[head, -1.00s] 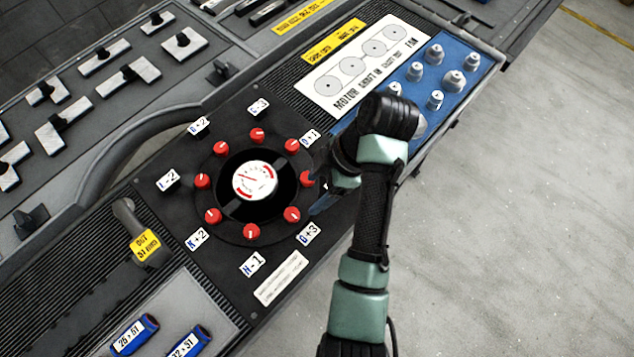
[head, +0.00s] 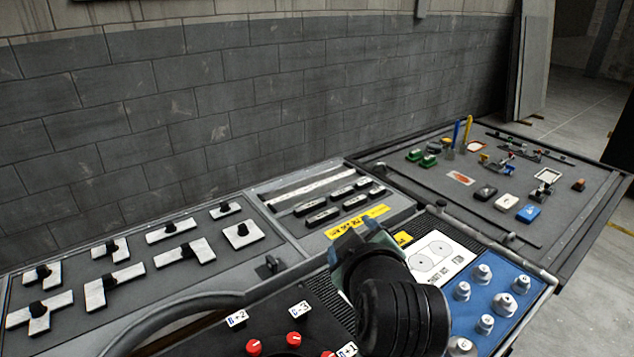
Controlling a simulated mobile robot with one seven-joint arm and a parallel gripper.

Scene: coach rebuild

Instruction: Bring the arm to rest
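My arm (head: 395,300) rises from the bottom of the head view, with a large black joint and a green-grey link above the console. My gripper's fingers do not show; they are hidden behind the arm or out of the picture. The arm covers part of the black dial panel (head: 225,335) and part of the white motor plate. Red knobs (head: 254,347) show at the bottom edge, left of the arm.
A blue panel (head: 512,318) with several silver knobs lies right of the arm. Grey blocks with black knobs (head: 175,255) fill the left panel. A table (head: 400,165) with small tools stands at the back right. A block wall (head: 250,100) stands behind.

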